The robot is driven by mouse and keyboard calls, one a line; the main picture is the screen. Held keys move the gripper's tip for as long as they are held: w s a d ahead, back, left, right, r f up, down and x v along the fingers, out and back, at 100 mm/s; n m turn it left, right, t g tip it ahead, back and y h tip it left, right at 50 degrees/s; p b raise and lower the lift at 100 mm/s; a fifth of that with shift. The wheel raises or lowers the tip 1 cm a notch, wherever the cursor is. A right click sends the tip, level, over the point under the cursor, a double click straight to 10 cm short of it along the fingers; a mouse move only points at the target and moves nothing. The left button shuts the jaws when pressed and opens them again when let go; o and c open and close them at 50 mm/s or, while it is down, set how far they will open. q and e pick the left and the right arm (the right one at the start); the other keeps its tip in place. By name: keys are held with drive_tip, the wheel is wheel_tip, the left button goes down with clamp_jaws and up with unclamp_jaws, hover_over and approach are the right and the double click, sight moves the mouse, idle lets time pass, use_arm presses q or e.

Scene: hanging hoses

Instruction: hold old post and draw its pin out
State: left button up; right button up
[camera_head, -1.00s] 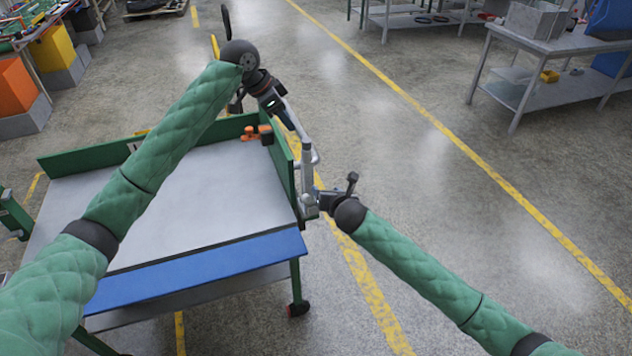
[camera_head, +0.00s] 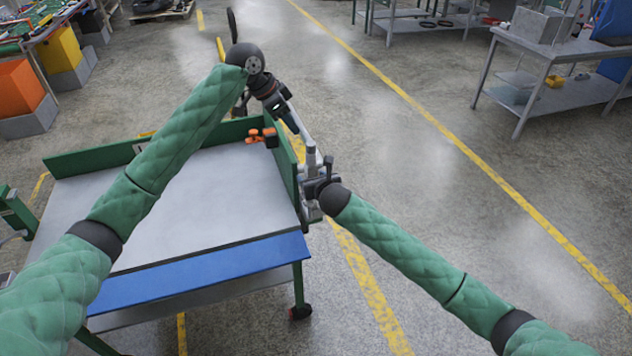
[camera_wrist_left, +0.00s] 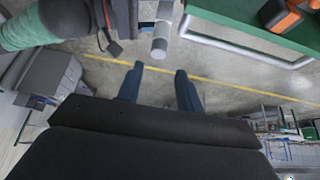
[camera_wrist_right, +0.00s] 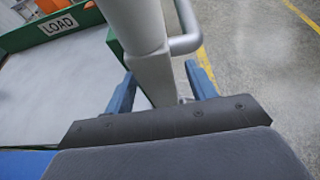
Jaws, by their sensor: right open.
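The grey post (camera_head: 311,158) stands at the right side of the cart, beside its green wall. My right gripper (camera_head: 316,184) is at the post, and the right wrist view shows its open fingers (camera_wrist_right: 162,88) on either side of the post (camera_wrist_right: 148,70). I cannot tell whether they touch it. My left gripper (camera_head: 291,124) is above and beyond the post. In the left wrist view its fingers (camera_wrist_left: 158,84) are apart with nothing between them. A light grey rounded end (camera_wrist_left: 160,47) lies just past the fingertips. I cannot tell the pin apart from the post.
The cart has a grey deck (camera_head: 200,205), green walls and a blue front edge (camera_head: 205,271). An orange and black item (camera_head: 262,136) is at its far right corner. A bent grey handle (camera_wrist_right: 188,43) sits close to the post. Open floor (camera_head: 440,210) lies to the right.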

drive_tip(key=shift+w+a+f, duration=0.15)
drive_tip(key=shift+w+f, duration=0.1)
drive_tip(key=shift+w, duration=0.2)
drive_tip(key=c, duration=0.9)
use_arm(q)
drive_tip(key=shift+o, duration=0.4)
use_arm(e)
drive_tip(key=c, duration=0.3)
use_arm(q)
drive_tip(key=shift+o, duration=1.2)
drive_tip(key=g+y, duration=0.2)
drive_tip(key=y, duration=0.4)
approach(311, 143)
drive_tip(key=f, duration=0.9)
drive_tip(key=shift+a+f, duration=0.2)
